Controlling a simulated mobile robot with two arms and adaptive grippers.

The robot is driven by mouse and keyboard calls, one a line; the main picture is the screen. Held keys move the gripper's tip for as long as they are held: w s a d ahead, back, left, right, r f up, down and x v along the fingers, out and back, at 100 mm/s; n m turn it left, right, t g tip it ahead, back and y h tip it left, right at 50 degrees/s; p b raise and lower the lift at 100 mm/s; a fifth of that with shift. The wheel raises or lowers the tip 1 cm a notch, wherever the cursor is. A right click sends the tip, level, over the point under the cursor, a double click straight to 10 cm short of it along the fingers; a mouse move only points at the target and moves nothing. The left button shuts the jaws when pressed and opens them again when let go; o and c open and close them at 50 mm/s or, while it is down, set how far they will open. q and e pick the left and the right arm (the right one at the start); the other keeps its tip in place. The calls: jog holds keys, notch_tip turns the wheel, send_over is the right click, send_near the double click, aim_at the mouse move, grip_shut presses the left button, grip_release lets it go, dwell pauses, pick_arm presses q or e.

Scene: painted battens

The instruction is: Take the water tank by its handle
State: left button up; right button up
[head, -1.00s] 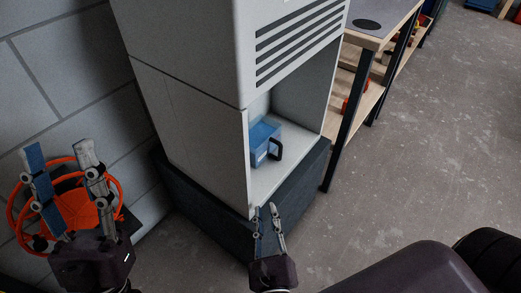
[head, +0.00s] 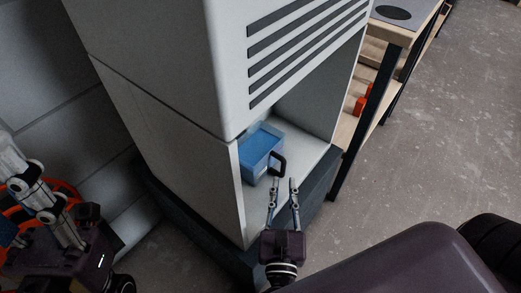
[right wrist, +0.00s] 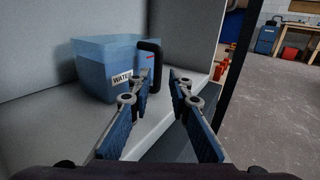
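The water tank (head: 258,150) is a blue translucent box with a black loop handle (head: 279,165) on its front. It stands on the floor of the open bay in the tall pale cabinet. In the right wrist view the tank (right wrist: 98,62) bears a WATER label, and its handle (right wrist: 156,62) stands upright on its right side. My right gripper (head: 284,182) is open and empty, just in front of the handle. In the wrist view its left fingertip overlaps the handle; contact cannot be told. My left gripper (head: 12,190) is open, partly cut off by the left edge.
The pale cabinet (head: 160,110) with dark vent slots rises around the bay, on a dark plinth (head: 322,185). An orange coiled thing (head: 62,190) shows behind my left gripper. A wooden workbench (head: 400,32) stands to the right. The grey floor (head: 440,130) there is clear.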

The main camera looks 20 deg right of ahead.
aim_at(283, 167)
jog(key=x, duration=0.6)
jog(key=shift+w+r+b, duration=0.3)
jog(key=shift+w+b, duration=0.1)
grip_shut()
jog(key=shift+r, duration=0.15)
